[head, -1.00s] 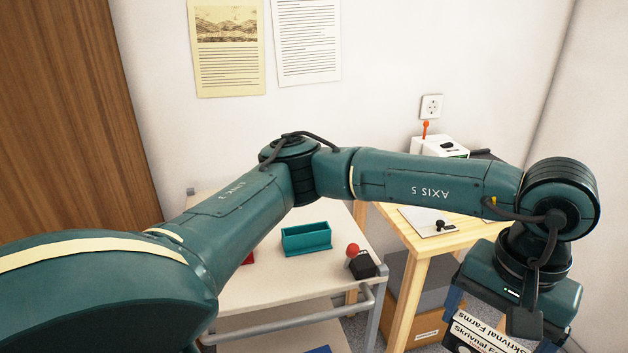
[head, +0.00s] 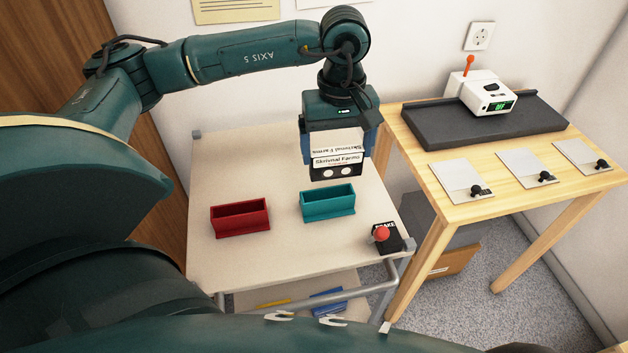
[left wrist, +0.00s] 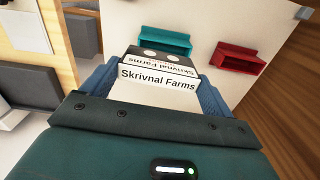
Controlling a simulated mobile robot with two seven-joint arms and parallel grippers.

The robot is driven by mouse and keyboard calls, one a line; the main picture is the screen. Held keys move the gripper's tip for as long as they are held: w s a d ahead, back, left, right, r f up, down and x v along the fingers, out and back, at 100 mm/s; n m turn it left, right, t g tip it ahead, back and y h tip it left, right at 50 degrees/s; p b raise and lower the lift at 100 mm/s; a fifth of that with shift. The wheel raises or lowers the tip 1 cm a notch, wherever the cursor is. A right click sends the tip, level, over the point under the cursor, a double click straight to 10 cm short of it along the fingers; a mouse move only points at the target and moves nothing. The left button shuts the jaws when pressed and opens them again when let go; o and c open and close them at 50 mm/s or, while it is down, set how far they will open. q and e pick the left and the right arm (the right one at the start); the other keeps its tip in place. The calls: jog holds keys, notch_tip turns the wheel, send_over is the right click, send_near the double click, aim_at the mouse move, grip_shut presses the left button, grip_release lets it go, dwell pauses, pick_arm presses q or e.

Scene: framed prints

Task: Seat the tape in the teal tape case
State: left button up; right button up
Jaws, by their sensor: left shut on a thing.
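The tape is a black cassette with a white label reading "Skrivnal Farms" (head: 336,161). My left gripper (head: 338,150) is shut on it, with blue fingers on either side. In the head view it appears just above and behind the teal tape case (head: 328,203), an open-topped box on the cart. The tape is apart from the case. In the left wrist view the tape (left wrist: 158,75) sits between the fingers, and the teal case (left wrist: 165,41) shows beyond it. My right gripper is not in view.
A red case (head: 240,217) stands left of the teal one on the cart top (head: 270,160). A black box with a red knob (head: 384,237) is at the cart's front right corner. A wooden table (head: 420,130) at right holds a white device (head: 487,92) and several cards with black knobs.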

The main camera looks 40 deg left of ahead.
aim_at(329, 162)
pick_arm(q)
jog(key=shift+n, duration=0.3)
jog(key=f, duration=0.2)
jog(key=a+f, duration=0.1)
jog(key=f, duration=0.1)
jog(key=shift+s+a+f, duration=0.15)
notch_tip(329, 162, down, 6)
jog(key=shift+r, duration=0.2)
jog(key=shift+f, duration=0.25)
jog(key=o, duration=0.8)
jog(key=shift+r, duration=0.1)
jog(key=shift+r, duration=0.2)
notch_tip(329, 162, up, 12)
